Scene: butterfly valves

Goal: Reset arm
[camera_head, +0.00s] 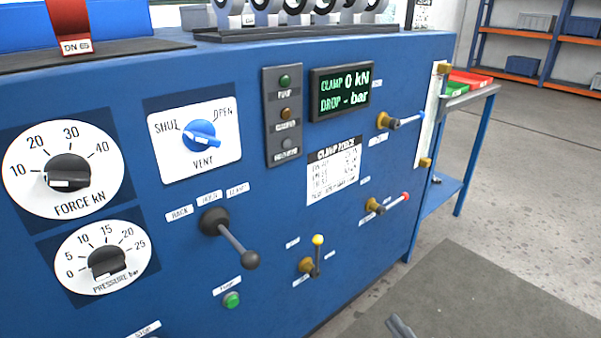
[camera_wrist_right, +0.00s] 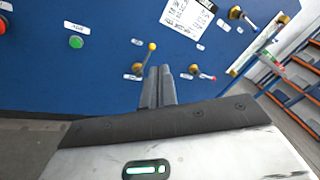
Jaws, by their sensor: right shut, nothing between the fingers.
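My right gripper (camera_head: 401,327) shows only as grey fingertips at the bottom edge of the head view, in front of the floor mat. In the right wrist view its two fingers (camera_wrist_right: 158,86) are together, shut and empty, pointing towards the blue panel. They overlap the panel in the picture near the yellow-tipped lever (camera_wrist_right: 149,56), and I cannot tell the exact gap. My left gripper is not in view. The blue panel (camera_head: 370,260) carries a blue vent knob (camera_head: 202,136), a black-ball lever (camera_head: 233,242) and a green button (camera_head: 232,300).
Red-tipped (camera_head: 388,204) and blue-tipped (camera_head: 399,121) levers stick out at the panel's right side. A display (camera_head: 341,91) reads clamp 0 kN. A blue-legged table (camera_head: 471,150) with red and green trays stands behind. Floor to the right is clear.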

